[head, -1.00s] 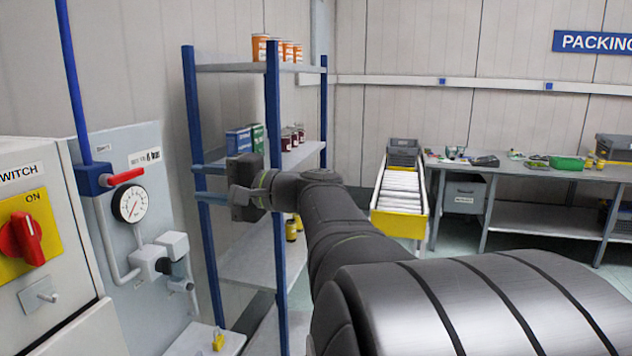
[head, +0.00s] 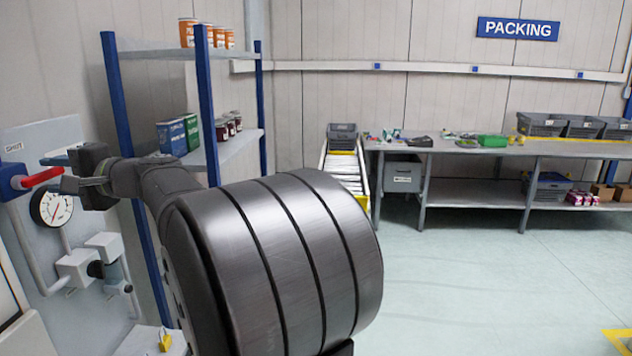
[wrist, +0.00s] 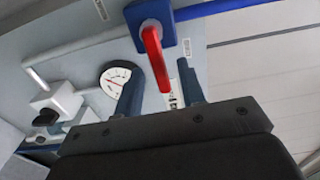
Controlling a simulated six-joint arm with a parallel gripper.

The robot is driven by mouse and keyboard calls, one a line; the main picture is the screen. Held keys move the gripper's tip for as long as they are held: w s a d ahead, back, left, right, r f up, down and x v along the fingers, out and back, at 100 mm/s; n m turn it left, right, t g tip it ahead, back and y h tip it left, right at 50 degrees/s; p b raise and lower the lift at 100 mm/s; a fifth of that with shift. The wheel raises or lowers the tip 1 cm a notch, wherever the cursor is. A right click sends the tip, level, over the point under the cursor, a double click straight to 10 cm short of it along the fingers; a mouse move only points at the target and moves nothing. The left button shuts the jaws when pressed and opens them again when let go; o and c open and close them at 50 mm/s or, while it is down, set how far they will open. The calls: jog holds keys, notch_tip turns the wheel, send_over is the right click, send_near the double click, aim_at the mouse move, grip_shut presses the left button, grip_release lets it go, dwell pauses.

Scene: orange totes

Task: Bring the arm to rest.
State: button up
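My arm reaches left across the head view, with my gripper (head: 68,185) close to the red valve lever (head: 42,177) on the grey wall panel (head: 30,150). In the wrist view, the two fingers of my gripper (wrist: 160,70) stand apart. The red lever (wrist: 154,55) shows between them and hangs from a blue valve body (wrist: 151,25). I cannot tell whether the lever lies in the gap or beyond the fingertips. No contact shows.
A round gauge (head: 52,207) and grey pipe fittings sit just below the lever. A blue-posted shelf (head: 204,100) with cans and boxes stands close behind my arm. A packing bench (head: 470,148) runs along the back wall. Open floor (head: 480,270) lies at the right.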

jog(key=shift+a, duration=0.8)
jog(key=shift+d, duration=0.1)
jog(key=d, duration=1.8)
jog(key=a, duration=1.8)
jog(key=shift+a+f+m, duration=0.15)
jog(key=shift+a+m, duration=0.05)
jog(key=shift+m, duration=0.1)
jog(key=shift+d+f+m, duration=0.1)
jog(key=shift+d+m, duration=0.05)
jog(key=shift+m, duration=0.25)
jog(key=shift+s+f+m, duration=0.1)
jog(key=shift+f+m, duration=0.25)
jog(key=shift+m, duration=0.75)
